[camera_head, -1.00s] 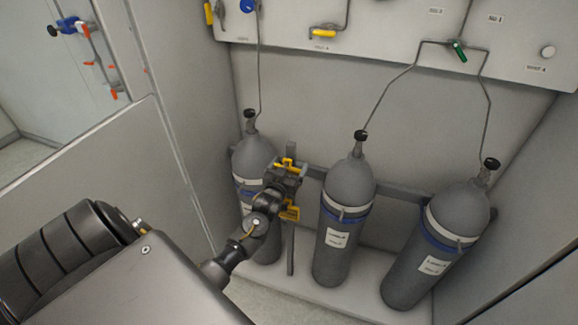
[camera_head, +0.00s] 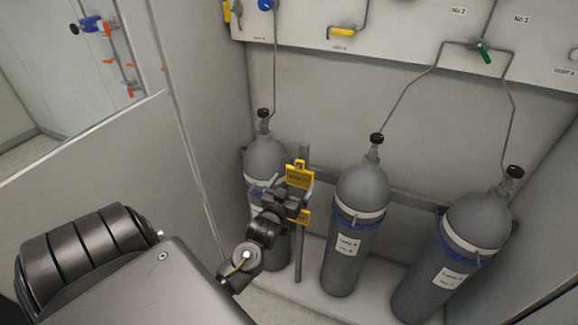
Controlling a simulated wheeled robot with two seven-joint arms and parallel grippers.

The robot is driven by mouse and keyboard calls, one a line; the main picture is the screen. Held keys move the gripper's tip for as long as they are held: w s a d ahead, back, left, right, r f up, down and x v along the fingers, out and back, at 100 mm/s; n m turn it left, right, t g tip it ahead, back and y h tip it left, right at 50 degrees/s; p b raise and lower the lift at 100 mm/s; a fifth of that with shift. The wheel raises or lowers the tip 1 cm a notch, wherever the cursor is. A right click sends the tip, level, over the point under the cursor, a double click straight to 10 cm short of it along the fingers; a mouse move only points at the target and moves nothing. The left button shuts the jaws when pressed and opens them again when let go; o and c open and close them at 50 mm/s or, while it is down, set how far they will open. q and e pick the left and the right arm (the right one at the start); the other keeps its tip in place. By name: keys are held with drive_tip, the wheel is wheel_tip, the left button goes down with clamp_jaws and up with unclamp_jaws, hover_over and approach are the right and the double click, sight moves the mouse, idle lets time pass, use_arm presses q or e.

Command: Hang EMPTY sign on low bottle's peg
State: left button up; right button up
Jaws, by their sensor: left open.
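A yellow sign (camera_head: 300,175) with dark lettering too small to read is upright at a grey post, in front of the left bottle's right side. A second yellow piece (camera_head: 304,217) shows lower down, partly hidden by my gripper. My left gripper (camera_head: 297,192) is open, just below and in front of the upper sign; I cannot tell if it touches it. Three grey gas bottles stand along the wall: left (camera_head: 266,158), middle (camera_head: 361,188) and right (camera_head: 478,222). The left one is partly hidden by my arm. My right gripper is not in view.
A grey rail (camera_head: 408,198) runs behind the bottles. Thin pipes rise from the bottle tops to a wall panel (camera_head: 400,35) with a yellow handle (camera_head: 341,31) and a green handle (camera_head: 483,52). A partition wall (camera_head: 110,190) stands at left.

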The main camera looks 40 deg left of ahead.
use_arm(q)
drive_tip(key=shift+v, duration=1.05)
drive_tip(key=s+d+f+m+g+h, duration=0.1)
drive_tip(key=s+d+f+g, duration=0.2)
drive_tip(key=f, duration=0.8)
drive_tip(key=s+d+f+m+g+h, duration=0.15)
drive_tip(key=s+f, duration=0.25)
drive_tip(key=f, duration=0.7)
drive_tip(key=s+d+f+m+g+h, duration=0.1)
drive_tip(key=s+d+f+g, duration=0.25)
drive_tip(key=f, duration=0.75)
drive_tip(key=s+d+f+m+g, duration=0.1)
drive_tip(key=s+d+f+g, duration=0.1)
drive_tip(key=s+f, duration=0.4)
drive_tip(key=s+d+f+g+h, duration=0.1)
drive_tip(key=s+f, duration=0.5)
drive_tip(key=s, duration=1)
drive_tip(key=s+d+f+m+g+h, duration=0.1)
drive_tip(key=s+d+f+g, duration=0.3)
drive_tip(key=s+f, duration=0.3)
drive_tip(key=s+g, duration=0.1)
drive_tip(key=s, duration=0.4)
drive_tip(key=shift+m, duration=0.35)
drive_tip(key=shift+w, duration=0.1)
